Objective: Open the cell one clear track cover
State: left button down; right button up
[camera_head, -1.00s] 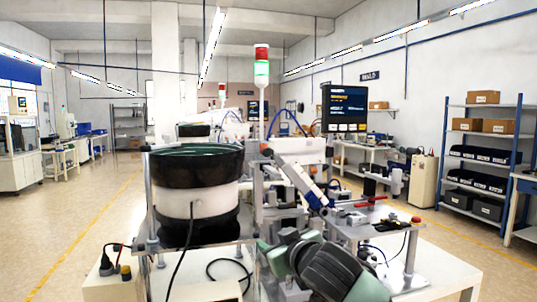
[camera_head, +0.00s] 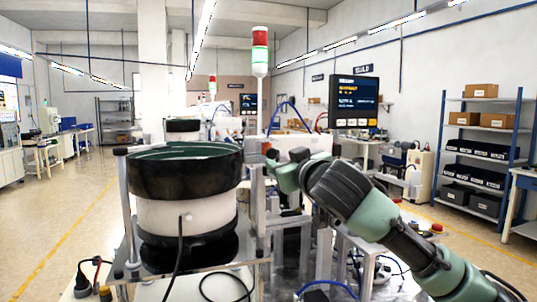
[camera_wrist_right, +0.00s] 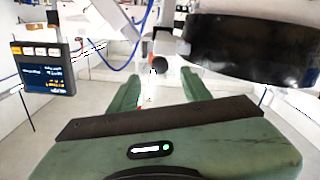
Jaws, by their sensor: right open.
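I cannot make out the clear track cover in either view; my right arm hides much of the machine behind it. My right gripper (camera_head: 284,174) is just right of the feeder bowl's rim in the head view, in front of a white housing (camera_head: 303,143). In the right wrist view the two green fingers of the right gripper (camera_wrist_right: 160,92) stand apart with nothing held between them. A white part with a dark round knob (camera_wrist_right: 160,63) shows beyond the fingertips. The black feeder bowl (camera_head: 185,172) also shows in the right wrist view (camera_wrist_right: 255,48). My left gripper is not in view.
A monitor (camera_head: 354,102) stands behind my right arm. A red and green signal tower (camera_head: 260,52) rises behind the gripper. A small control box with a knob (camera_head: 104,292) is at the lower left.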

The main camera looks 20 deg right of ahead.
aim_at(273, 154)
jog(key=shift+w+r, duration=0.1)
jog(key=shift+w, duration=0.3)
jog(key=shift+w+r+p, duration=0.15)
jog(key=shift+w+p, duration=0.15)
jog(key=shift+w, duration=0.2)
jog(key=shift+w+r+p, duration=0.15)
jog(key=shift+w+p, duration=0.1)
jog(key=shift+w, duration=0.25)
jog(key=w, duration=0.3)
jog(key=shift+w+a+f+p, duration=0.1)
jog(key=shift+w+f+p, duration=0.15)
jog(key=shift+p, duration=0.15)
jog(key=shift+w, duration=0.25)
grip_shut()
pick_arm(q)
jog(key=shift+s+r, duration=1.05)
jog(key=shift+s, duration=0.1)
